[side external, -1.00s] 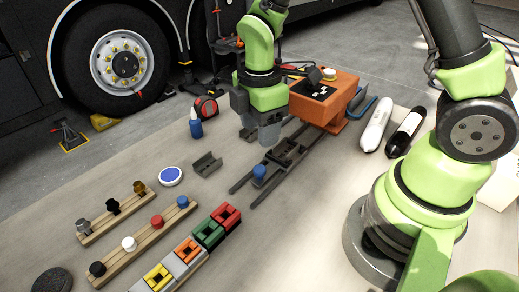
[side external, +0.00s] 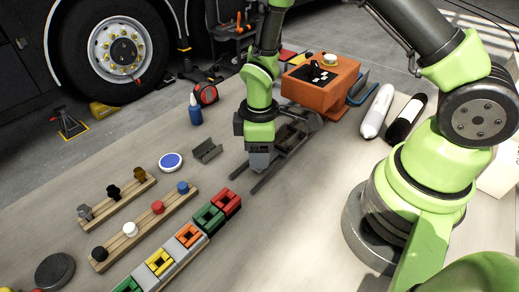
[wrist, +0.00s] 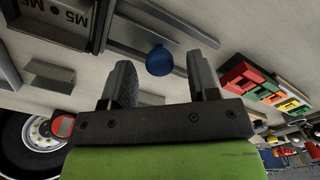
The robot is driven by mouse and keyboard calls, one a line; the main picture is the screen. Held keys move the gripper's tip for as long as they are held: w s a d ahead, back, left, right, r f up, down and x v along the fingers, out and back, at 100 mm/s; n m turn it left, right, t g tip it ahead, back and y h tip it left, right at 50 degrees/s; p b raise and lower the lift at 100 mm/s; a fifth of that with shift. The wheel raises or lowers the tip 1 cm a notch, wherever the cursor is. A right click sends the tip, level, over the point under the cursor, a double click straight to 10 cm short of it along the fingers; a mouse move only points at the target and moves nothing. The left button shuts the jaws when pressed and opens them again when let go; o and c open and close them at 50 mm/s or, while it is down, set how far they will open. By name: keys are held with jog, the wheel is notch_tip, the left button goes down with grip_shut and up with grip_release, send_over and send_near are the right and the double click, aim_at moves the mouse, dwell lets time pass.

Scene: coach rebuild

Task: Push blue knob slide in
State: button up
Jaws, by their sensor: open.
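The blue knob (wrist: 159,60) shows in the wrist view as a round blue shape between my two fingertips, with a gap on each side. Its depth relative to the tips is unclear. The grey slide rails (side external: 281,170) run from the orange housing toward the front left; they also cross the upper part of the wrist view (wrist: 175,17). My gripper (side external: 258,162) points down over the outer end of the rails and hides the blue knob in the side view. In the wrist view my gripper (wrist: 161,62) is open and empty.
The orange housing (side external: 315,88) stands behind the rails. Wooden strips with knobs (side external: 145,228) and coloured blocks (side external: 187,235) lie front left. Bare table lies right of the rails.

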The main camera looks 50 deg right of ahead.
jog(key=shift+f, duration=0.35)
grip_shut()
jog(key=d, duration=0.5)
jog(key=shift+a, duration=0.1)
grip_release()
jog(key=shift+r, duration=0.15)
notch_tip(320, 180, up, 10)
dwell(0.4)
